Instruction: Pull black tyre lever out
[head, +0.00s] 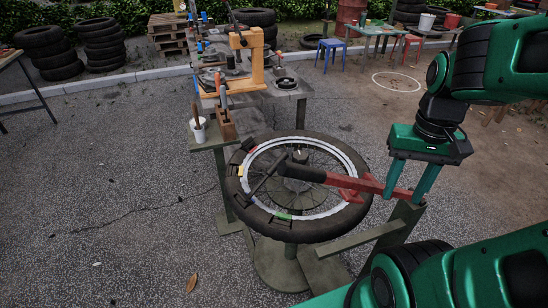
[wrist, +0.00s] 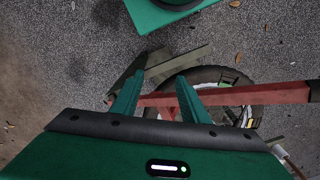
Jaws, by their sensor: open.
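In the head view a dark thin bar (head: 264,182), which looks like the black tyre lever, slants across the left side of the rim of the wheel (head: 330,231). A small dark piece (head: 248,144) also sits at the tyre's upper left; I cannot tell which is the black tyre lever. A red bar with a black grip (head: 350,183) reaches from the wheel's middle to the right. My gripper (head: 402,198) is open at the red bar's right end, well to the right of the dark pieces. In the wrist view the red bar (wrist: 240,95) crosses behind my fingertips (wrist: 159,80).
A yellow piece (head: 240,171) and a green piece (head: 283,216) sit on the tyre. A white cup (head: 198,131) and a workbench (head: 285,90) stand behind.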

